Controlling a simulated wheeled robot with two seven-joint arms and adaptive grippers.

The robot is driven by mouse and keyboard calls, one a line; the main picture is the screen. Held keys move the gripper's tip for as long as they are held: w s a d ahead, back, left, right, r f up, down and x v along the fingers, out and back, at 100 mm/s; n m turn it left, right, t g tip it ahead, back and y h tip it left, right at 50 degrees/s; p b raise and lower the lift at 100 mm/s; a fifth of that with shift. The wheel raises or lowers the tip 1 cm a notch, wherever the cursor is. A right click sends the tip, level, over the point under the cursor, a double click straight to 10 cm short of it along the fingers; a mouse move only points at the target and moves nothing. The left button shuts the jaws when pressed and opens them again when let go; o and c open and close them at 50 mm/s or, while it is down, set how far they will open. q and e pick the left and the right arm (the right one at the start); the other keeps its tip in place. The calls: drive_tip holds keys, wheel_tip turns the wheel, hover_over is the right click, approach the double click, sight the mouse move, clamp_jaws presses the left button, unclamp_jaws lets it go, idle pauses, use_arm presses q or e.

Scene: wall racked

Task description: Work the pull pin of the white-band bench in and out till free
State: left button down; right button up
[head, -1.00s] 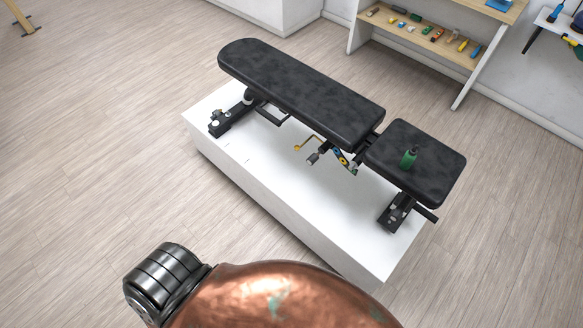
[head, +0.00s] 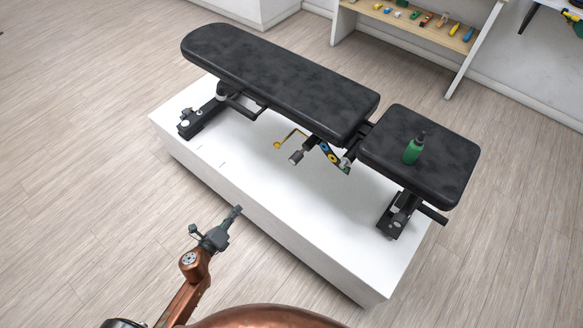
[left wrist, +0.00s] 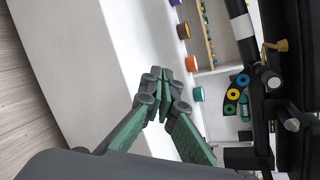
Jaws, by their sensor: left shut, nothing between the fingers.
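The black padded bench (head: 280,80) stands on a white plinth (head: 240,175). A pale band (left wrist: 243,27) shows on a dark frame tube in the left wrist view. In the left wrist view a gold-coloured part (left wrist: 272,46) and dark round knobs (left wrist: 291,124) show at the right. My left gripper (head: 238,210) is shut and empty over the plinth's front edge, apart from the bench; its fingertips (left wrist: 165,78) meet in the wrist view. My right gripper is out of view.
A green bottle (head: 414,148) stands on the bench's seat pad (head: 430,170). A blue and yellow ringed part (head: 330,153) hangs beside the knob. A shelf (head: 408,22) with small coloured items stands behind. The plinth's front top is clear.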

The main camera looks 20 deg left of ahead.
sight(292, 162)
use_arm(q)
drive_tip(key=w+d+r+m+t+h+b, duration=0.1)
drive_tip(key=d+r+m+h+b, duration=0.15)
drive_tip(key=d+r+m, duration=0.4)
drive_tip(key=w+d+r+m+t+h+b, duration=0.1)
drive_tip(key=d+r+m+t+h+b, duration=0.2)
drive_tip(key=r+m, duration=0.55)
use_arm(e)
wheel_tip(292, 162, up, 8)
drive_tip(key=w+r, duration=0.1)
use_arm(q)
drive_tip(key=shift+n+g+y, duration=0.45)
drive_tip(key=shift+n+g, duration=0.25)
drive_tip(key=p+x, duration=0.1)
drive_tip(key=x, duration=0.3)
drive_tip(key=p+x, duration=0.1)
drive_tip(key=x, duration=0.3)
drive_tip(key=d+r+p+x, duration=0.1)
drive_tip(key=x, duration=0.4)
drive_tip(key=shift+s+r+p, duration=0.1)
drive_tip(key=shift+s+p, duration=0.05)
drive_tip(key=shift+p, duration=0.25)
drive_tip(key=shift+w+d, duration=0.2)
drive_tip(key=shift+w, duration=0.25)
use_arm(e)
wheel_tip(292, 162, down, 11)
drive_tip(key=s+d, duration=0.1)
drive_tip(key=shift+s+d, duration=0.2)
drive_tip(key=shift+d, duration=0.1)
